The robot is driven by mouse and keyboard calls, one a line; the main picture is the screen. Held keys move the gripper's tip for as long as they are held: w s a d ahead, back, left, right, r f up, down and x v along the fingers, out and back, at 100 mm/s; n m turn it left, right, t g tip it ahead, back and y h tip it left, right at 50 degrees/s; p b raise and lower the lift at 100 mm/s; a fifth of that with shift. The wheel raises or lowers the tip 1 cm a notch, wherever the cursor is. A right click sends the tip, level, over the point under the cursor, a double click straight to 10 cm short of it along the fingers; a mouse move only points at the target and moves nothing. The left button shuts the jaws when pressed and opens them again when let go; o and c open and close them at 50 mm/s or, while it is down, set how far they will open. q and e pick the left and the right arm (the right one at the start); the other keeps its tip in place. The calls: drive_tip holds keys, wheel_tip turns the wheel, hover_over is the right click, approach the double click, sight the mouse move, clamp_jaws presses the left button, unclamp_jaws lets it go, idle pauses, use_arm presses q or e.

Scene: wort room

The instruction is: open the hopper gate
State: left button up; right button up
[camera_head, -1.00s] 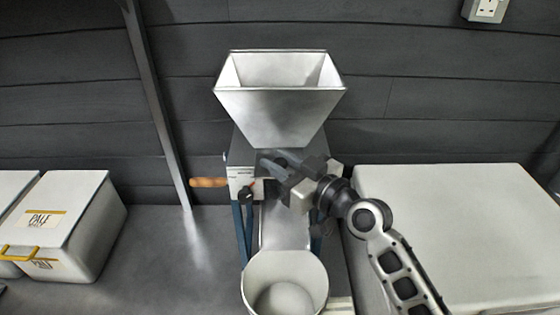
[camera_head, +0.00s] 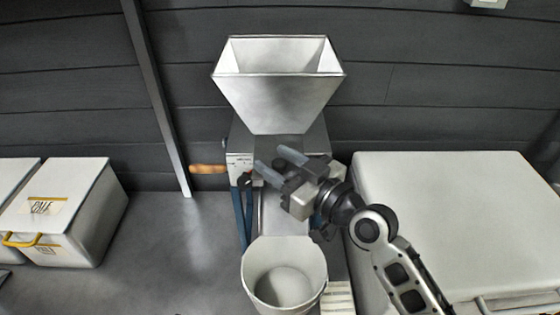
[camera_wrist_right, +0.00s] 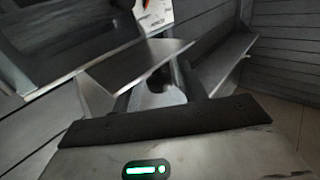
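The mill's pale metal hopper (camera_head: 278,100) stands at the centre of the head view, wide at the top and narrowing down onto a grey body. A white panel (camera_head: 240,162) on the body's left front carries a dark knob with a red mark (camera_head: 245,180). A wooden handle (camera_head: 208,169) sticks out left of the panel. I cannot tell which part is the gate. My right gripper (camera_head: 272,163) is in front of the body, just right of the panel, its two fingers apart with nothing seen between them. The panel also shows in the right wrist view (camera_wrist_right: 155,14). My left gripper is out of view.
A pale bucket (camera_head: 284,272) stands below the mill's chute. A large pale box (camera_head: 455,215) is close on the right. Pale bins with yellow handles (camera_head: 75,215) stand at the left. The grey worktop (camera_head: 165,240) between bins and mill is clear.

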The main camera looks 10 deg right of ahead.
drive_tip(key=shift+s+d+f, duration=0.15)
drive_tip(key=shift+s+d, duration=0.2)
drive_tip(key=shift+s, duration=0.05)
use_arm(q)
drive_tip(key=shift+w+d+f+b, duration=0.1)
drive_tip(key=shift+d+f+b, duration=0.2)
drive_tip(key=shift+b, duration=0.8)
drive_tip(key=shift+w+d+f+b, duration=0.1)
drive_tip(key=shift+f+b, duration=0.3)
drive_tip(key=shift+b, duration=0.7)
use_arm(e)
drive_tip(key=v, duration=1.5)
drive_tip(key=shift+w, duration=0.1)
